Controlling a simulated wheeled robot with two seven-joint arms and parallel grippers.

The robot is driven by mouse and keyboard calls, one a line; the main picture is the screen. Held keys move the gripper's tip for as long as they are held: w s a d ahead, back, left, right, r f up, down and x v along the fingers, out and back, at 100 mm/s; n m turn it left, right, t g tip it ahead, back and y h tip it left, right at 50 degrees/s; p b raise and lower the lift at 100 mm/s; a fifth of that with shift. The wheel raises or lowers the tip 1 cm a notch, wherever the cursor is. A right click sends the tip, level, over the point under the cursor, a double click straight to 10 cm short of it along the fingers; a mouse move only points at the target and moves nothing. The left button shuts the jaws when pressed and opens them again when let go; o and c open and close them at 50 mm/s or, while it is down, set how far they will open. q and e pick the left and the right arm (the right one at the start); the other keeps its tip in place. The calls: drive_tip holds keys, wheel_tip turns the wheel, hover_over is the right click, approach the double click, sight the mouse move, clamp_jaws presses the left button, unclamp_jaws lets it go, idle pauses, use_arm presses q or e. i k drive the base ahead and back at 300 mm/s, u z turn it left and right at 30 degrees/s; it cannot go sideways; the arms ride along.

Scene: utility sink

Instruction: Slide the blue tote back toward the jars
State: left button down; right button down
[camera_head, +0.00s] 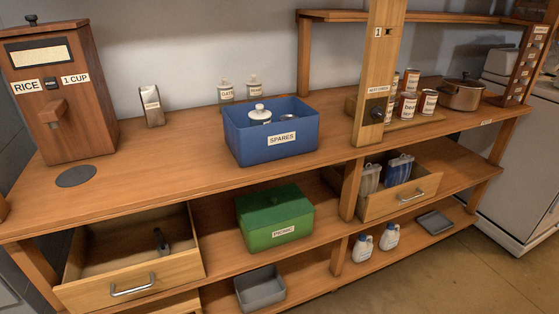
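The blue tote (262,150), labelled SPARES, stands on the wooden counter near its front edge, left of the wooden post. It is open on top, and a white lidded jar and another small item show inside it. Two small labelled jars, the left jar (226,91) and the right jar (253,87), stand behind the tote by the wall. Bare counter shows between the tote and these jars. Neither of my grippers is in view.
A rice dispenser (65,90) stands at the left, with a small carton (151,106) to its right. The wooden post (379,75) rises right of the tote. Cans (407,106) and a pot (461,94) stand farther right. Below are an open drawer (132,287) and a green box (275,218).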

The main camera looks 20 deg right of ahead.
sight(278, 140)
drive_tip(key=u, duration=0.5)
drive_tip(key=i, duration=1.05)
drive_tip(key=z, duration=0.6)
